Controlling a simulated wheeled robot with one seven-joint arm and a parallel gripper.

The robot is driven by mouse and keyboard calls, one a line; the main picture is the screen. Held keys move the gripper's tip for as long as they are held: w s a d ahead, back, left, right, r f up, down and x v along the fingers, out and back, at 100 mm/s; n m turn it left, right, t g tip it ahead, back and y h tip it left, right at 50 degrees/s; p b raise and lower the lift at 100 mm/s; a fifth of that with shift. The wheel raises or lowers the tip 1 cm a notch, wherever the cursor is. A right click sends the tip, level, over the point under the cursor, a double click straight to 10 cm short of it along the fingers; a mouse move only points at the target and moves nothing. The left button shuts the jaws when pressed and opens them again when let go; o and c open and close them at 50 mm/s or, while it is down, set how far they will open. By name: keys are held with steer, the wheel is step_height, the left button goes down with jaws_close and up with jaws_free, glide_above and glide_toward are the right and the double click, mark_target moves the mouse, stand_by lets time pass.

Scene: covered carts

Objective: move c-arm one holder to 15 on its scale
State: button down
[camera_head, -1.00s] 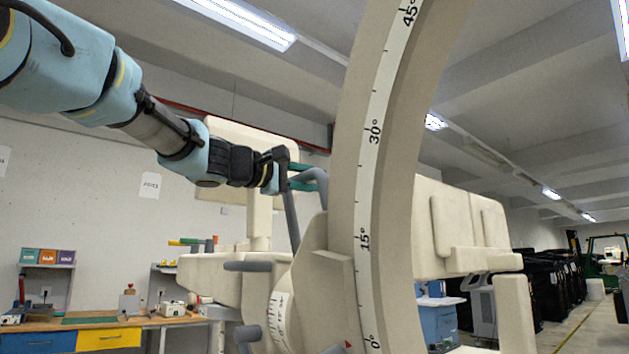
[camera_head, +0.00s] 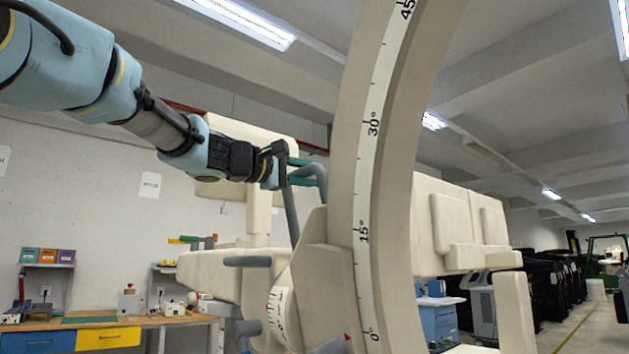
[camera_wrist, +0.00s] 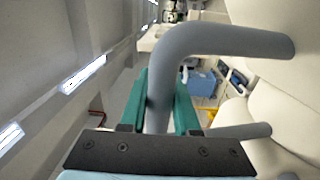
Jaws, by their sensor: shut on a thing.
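The c-arm (camera_head: 350,180) is a large beige ring section with a white scale strip marked 0°, 15°, 30° and 45°. Its beige holder (camera_head: 318,258) is left of the ring, with a small red pointer near the 0° mark. A second curved scale (camera_head: 277,308) is lower on the holder side; its figures are too small to read. A grey bent handle (camera_head: 291,214) rises from the holder. My gripper (camera_head: 302,172) is shut on this handle near its upper bend. In the wrist view, the green fingers lie on both sides of the grey bar (camera_wrist: 161,90).
Grey knobs (camera_head: 247,262) stick out left of the holder. A workbench (camera_head: 190,319) stands at the back left. A blue cabinet (camera_head: 440,322) and black covered carts (camera_head: 545,290) stand behind on the right.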

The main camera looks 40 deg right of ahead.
steer(key=shift+a+f+b, duration=0.1)
steer(key=shift+f+b, duration=0.25)
steer(key=shift+b, duration=0.15)
steer(key=shift+a+r, duration=0.2)
steer(key=shift+a, duration=0.05)
steer(key=c, duration=0.7)
jaws_free()
steer(key=shift+d, duration=0.1)
steer(key=shift+o, duration=0.2)
steer(key=a+b, duration=0.1)
steer(key=a, duration=0.2)
steer(key=a+b, duration=0.2)
steer(key=a, duration=0.1)
steer(key=a+b, duration=0.1)
steer(key=a, duration=0.2)
steer(key=shift+w+a+f, duration=0.15)
steer(key=shift+w+f, duration=0.15)
steer(key=shift+f, duration=0.05)
steer(key=shift+a+b, duration=0.35)
steer(key=shift+a, duration=0.4)
steer(key=shift+w, duration=0.1)
